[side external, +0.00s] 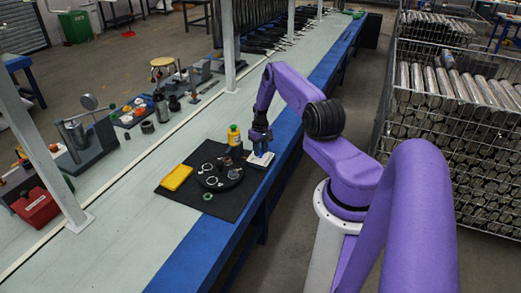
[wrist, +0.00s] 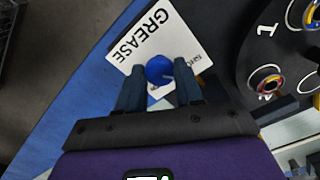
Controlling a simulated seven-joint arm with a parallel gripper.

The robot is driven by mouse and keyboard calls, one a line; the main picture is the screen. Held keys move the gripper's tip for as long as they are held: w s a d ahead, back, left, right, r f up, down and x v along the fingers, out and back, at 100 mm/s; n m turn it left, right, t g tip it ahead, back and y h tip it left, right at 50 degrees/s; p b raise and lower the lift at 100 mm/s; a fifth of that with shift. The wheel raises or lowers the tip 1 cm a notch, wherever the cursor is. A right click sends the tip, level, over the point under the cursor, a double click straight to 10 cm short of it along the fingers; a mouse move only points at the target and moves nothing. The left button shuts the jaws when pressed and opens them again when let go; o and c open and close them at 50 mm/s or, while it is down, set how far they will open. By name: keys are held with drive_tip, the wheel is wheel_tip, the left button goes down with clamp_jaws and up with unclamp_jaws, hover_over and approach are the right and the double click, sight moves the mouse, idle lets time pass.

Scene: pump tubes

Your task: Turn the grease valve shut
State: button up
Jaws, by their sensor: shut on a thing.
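The grease valve shows in the wrist view as a round blue knob (wrist: 159,69) on a white plate (wrist: 148,37) printed "GREASE". My gripper (wrist: 159,90) is shut on the blue knob, with one dark finger on each side of it. A small pale pointer mark shows on the knob's right side. In the side view my gripper (side external: 259,138) reaches down over the white plate (side external: 261,159) at the right edge of the black mat. The knob is mostly hidden there by the fingers.
A dark round plate (side external: 220,174) with rings and small parts lies left of the valve on the black mat (side external: 195,201). A yellow bottle (side external: 234,135) stands close behind. A yellow tray (side external: 176,177) lies at the mat's left. The blue bench edge (side external: 230,234) is in front.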

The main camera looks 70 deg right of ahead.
drive_tip(key=shift+n, duration=1)
drive_tip(key=o, duration=1)
drive_tip(key=shift+o, duration=0.2)
drive_tip(key=shift+r, duration=0.1)
wheel_tip(320, 180, up, 17)
